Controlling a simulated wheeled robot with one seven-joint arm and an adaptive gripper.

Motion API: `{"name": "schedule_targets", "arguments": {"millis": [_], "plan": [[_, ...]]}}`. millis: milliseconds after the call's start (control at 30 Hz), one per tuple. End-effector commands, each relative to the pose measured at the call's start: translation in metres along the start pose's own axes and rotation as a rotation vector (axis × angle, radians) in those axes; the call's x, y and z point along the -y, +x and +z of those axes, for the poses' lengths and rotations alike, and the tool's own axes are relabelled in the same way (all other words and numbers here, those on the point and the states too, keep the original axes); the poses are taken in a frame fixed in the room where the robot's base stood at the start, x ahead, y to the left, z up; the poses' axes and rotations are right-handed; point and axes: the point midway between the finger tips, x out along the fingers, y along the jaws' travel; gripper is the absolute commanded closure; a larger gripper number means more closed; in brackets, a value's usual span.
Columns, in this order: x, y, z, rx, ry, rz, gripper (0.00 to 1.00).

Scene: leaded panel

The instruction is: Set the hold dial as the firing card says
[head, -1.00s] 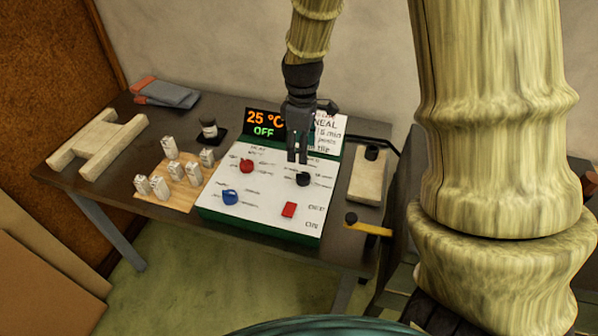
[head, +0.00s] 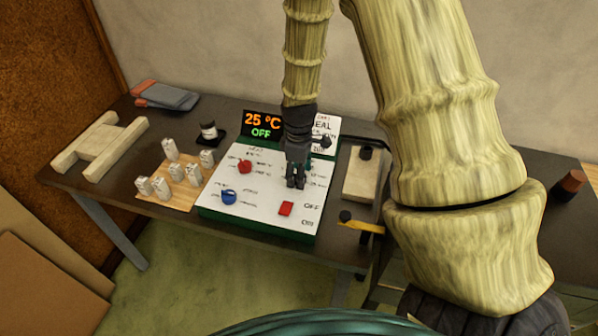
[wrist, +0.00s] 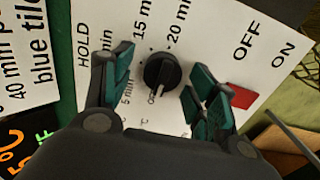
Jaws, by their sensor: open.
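The black hold dial (wrist: 163,72) sits on the white panel between the open fingers of my gripper (wrist: 160,74) in the wrist view. I cannot tell whether they touch it. Its white mark points toward the bottom of that view, near a small label I cannot read surely. Labels around it include 5, 15 and 20 min. In the head view my gripper (head: 296,183) is low over the panel's right half and hides the dial. The firing card (head: 325,128) stands behind, partly covered by my arm; in the wrist view the card (wrist: 25,50) shows "40 min" and "blue tile".
The control panel (head: 225,209) has a red knob (head: 244,166), a blue knob (head: 229,197) and a red switch (head: 286,208). Its display (head: 263,125) reads 25 °C, OFF. Several small white pieces (head: 193,174) stand at left. A pale block (head: 362,180) lies at right.

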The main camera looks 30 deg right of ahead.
Motion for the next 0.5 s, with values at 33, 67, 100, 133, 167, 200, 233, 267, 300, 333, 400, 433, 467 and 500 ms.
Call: {"name": "schedule_targets", "arguments": {"millis": [33,67,100,133,167,200,233,267,300,333,400,433,467,500], "plan": [[0.0002,0.0016,0.0003,0.0,0.0,-0.001,0.42],[0.0002,0.0025,0.0003,0.0,0.0,0.0,0.42],[0.0001,0.0033,0.0002,0.0,0.0,0.0,0.42],[0.0001,0.0038,0.0002,0.0,0.0,0.0,0.42],[0.0,0.0041,0.0001,0.0,0.0,0.001,0.42],[0.0,0.0044,0.0001,0.0,0.0,0.001,0.42],[0.0001,0.0045,0.0001,0.0,0.0,0.001,0.42],[0.0,0.0045,0.0001,-0.001,0.0,0.001,0.42],[0.0001,0.0045,0.0001,-0.001,0.0,0.001,0.42],[0.0,0.0045,0.0001,0.0,0.0,0.001,0.42],[0.0001,0.0045,0.0002,0.0,0.0,0.001,0.42],[0.0001,0.0045,0.0002,0.0,0.0,0.0,0.46],[0.0001,0.0045,0.0002,0.0,0.0,0.0,0.51],[0.0001,0.0045,0.0002,0.0,0.0,0.0,0.58]]}}
